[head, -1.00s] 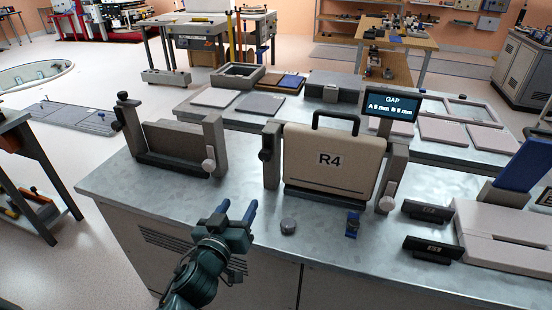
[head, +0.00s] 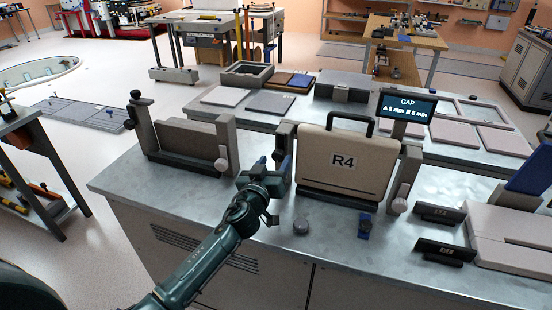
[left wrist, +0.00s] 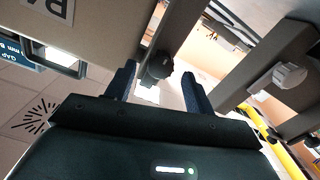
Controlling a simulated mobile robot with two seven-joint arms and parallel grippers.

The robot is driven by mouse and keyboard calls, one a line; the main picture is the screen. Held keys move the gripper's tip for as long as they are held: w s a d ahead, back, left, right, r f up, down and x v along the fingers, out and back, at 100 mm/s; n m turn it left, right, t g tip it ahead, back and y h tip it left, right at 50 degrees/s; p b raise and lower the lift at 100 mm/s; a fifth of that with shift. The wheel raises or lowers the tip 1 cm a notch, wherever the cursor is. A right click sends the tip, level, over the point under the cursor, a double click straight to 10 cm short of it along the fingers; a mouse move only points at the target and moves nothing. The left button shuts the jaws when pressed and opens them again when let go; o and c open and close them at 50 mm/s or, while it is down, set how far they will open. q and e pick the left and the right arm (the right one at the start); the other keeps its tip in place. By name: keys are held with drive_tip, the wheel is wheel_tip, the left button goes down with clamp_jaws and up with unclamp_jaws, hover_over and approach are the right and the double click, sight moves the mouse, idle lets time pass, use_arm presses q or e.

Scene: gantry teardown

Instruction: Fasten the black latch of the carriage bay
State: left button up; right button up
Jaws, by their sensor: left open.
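The carriage bay holds an upright beige case marked R4 (head: 340,162) between two grey posts. The bay's black latch is a dark knob on its left post; in the left wrist view the black latch (left wrist: 158,67) shows beyond my fingertips, in the gap between them. In the head view the gripper largely covers it. My left gripper (head: 273,167) is open and empty, its blue fingers pointing at that left post. It also shows in the left wrist view (left wrist: 158,90). Contact with the latch cannot be told. My right gripper is in neither view.
A second bay (head: 185,145) with a grey panel stands to the left, its white knob (head: 221,165) near my gripper. A round grey puck (head: 300,226) and a small blue item (head: 364,226) lie in front. A gap display (head: 407,107) stands behind the right post.

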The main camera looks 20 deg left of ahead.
use_arm(q)
drive_tip(key=shift+w, duration=1)
drive_tip(key=shift+c, duration=0.4)
drive_tip(key=c, duration=0.9)
